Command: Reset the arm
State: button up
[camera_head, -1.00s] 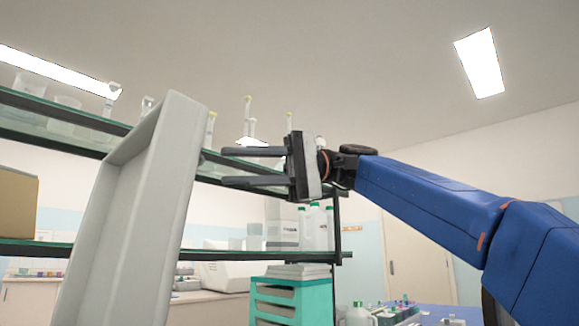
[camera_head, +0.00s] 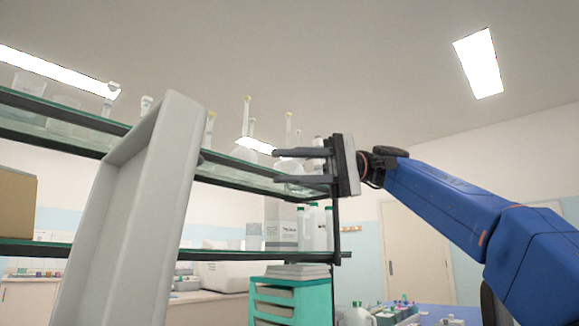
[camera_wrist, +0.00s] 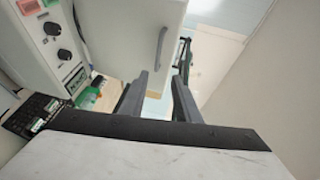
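My gripper (camera_head: 274,165) is in the middle of the head view, with its two dark fingers pointing left. The fingers are apart with nothing between them, so it is open and empty. It is raised in front of the right end of the glass shelf. In the wrist view my gripper (camera_wrist: 160,88) also shows both fingers spread, with floor and furniture beyond them. My blue arm comes in from the right.
A glass shelf (camera_head: 70,138) with flasks and beakers stands at left, and a teal drawer unit (camera_head: 290,300) below. White bottles (camera_head: 313,228) stand on the lower shelf. A white cabinet (camera_wrist: 130,35) and a panel with knobs (camera_wrist: 50,45) show in the wrist view. The upper right is clear.

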dwell(0.4)
jog(key=d+f+m+t+h, duration=0.2)
jog(key=d+f+m+t, duration=0.15)
jog(key=f, duration=0.65)
jog(key=d+f+m+t+h, duration=0.1)
jog(key=d+f+m+t, duration=0.2)
jog(key=f, duration=0.8)
jog(key=d+f+m+t+h, duration=0.15)
jog(key=d+f+t, duration=0.25)
jog(key=f, duration=0.6)
jog(key=s+d+f+h, duration=0.3)
jog(key=d+f, duration=0.4)
jog(key=f, duration=0.5)
jog(key=s+d+f+n+t+h, duration=0.1)
jog(key=s+d+f+h, duration=0.3)
jog(key=f, duration=0.8)
jog(key=s+d+f+n+t+h, duration=0.1)
jog(key=s+d+f+h, duration=0.2)
jog(key=s+d+f, duration=0.4)
jog(key=d+f, duration=0.3)
jog(key=f, duration=0.3)
jog(key=shift+s, duration=0.15)
jog(key=shift+d, duration=0.1)
